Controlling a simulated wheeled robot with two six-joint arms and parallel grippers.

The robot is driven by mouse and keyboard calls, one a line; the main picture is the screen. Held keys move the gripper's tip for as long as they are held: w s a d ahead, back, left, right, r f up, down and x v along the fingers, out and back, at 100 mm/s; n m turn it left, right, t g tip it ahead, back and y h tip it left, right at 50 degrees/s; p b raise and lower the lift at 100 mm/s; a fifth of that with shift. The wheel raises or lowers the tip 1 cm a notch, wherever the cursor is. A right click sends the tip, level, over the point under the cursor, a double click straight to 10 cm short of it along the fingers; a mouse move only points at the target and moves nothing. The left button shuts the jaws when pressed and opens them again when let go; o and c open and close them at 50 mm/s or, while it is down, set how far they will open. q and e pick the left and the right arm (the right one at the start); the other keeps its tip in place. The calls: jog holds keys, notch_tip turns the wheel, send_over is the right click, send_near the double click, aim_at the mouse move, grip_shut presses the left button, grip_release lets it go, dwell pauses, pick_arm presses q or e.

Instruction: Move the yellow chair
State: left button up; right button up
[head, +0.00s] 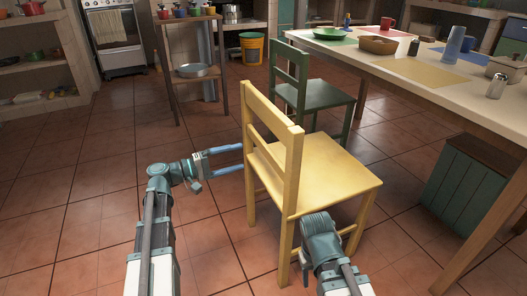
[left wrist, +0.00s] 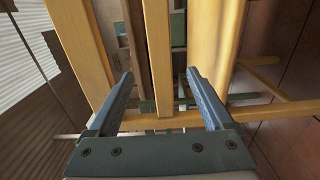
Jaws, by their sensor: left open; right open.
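The yellow chair (head: 320,178) stands upright on the tiled floor, its slatted back towards the left and its seat to the right. My left gripper (head: 241,160) is open, with its blue fingers reaching the left side of the chair's back. In the left wrist view, a yellow upright bar of the chair (left wrist: 158,60) lies between the open fingers (left wrist: 159,76), with gaps on both sides. My right gripper (head: 320,245) is at the chair's near side, below the seat's front edge. It is open, but its fingers are mostly hidden.
A green chair (head: 322,98) stands just behind the yellow one. A long table (head: 420,75) with dishes and mats runs along the right, with a green crate (head: 470,185) under it. A wooden stand (head: 190,82) is at the back. Floor at left is clear.

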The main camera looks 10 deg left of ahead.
aim_at(263, 150)
pick_arm(q)
jog(key=x, duration=1.1)
grip_shut()
jog(key=shift+w, duration=0.1)
dwell(1.0)
